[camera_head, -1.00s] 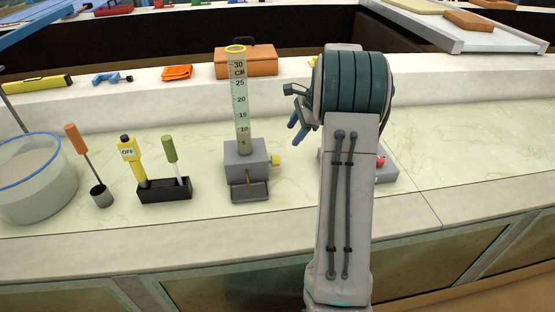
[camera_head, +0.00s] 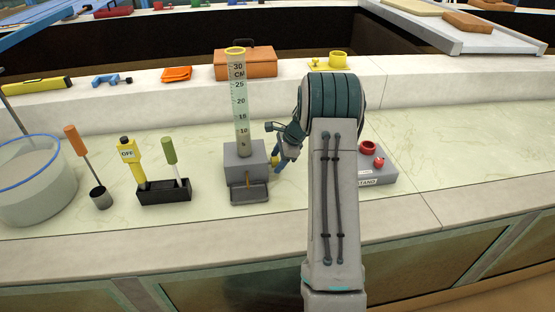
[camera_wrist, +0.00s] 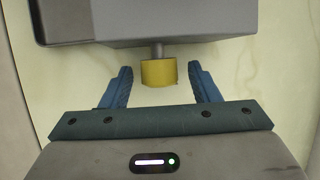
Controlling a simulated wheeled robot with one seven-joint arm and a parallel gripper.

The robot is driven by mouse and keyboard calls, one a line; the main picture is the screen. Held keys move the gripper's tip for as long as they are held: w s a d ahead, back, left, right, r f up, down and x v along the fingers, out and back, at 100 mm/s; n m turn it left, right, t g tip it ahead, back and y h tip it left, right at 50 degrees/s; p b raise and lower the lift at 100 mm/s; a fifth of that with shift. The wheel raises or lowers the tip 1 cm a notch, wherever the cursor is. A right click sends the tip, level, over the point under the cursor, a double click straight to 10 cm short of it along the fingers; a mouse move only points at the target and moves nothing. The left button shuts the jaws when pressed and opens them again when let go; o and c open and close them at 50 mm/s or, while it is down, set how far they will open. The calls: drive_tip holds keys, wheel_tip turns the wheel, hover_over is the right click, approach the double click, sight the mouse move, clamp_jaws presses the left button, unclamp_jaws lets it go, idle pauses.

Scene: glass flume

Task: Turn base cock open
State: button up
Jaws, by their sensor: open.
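The base cock is a yellow knob (camera_wrist: 159,72) on a short grey stem, on the side of the grey base block (camera_head: 238,160). In the head view the knob (camera_head: 275,160) is at the block's right side, partly hidden by my gripper (camera_head: 277,147). In the wrist view my gripper (camera_wrist: 160,80) is open, with one blue finger on each side of the knob and a gap showing on both sides. A clear graduated tube (camera_head: 239,100) with a yellow rim stands upright on the block.
A black holder (camera_head: 165,192) with yellow and green-handled tools stands left of the block. A grey stand (camera_head: 378,175) with red parts is to the right, behind my arm. An orange case (camera_head: 246,63) and a yellow fitting (camera_head: 330,62) sit on the back ledge.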

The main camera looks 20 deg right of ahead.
drive_tip(key=c, duration=1)
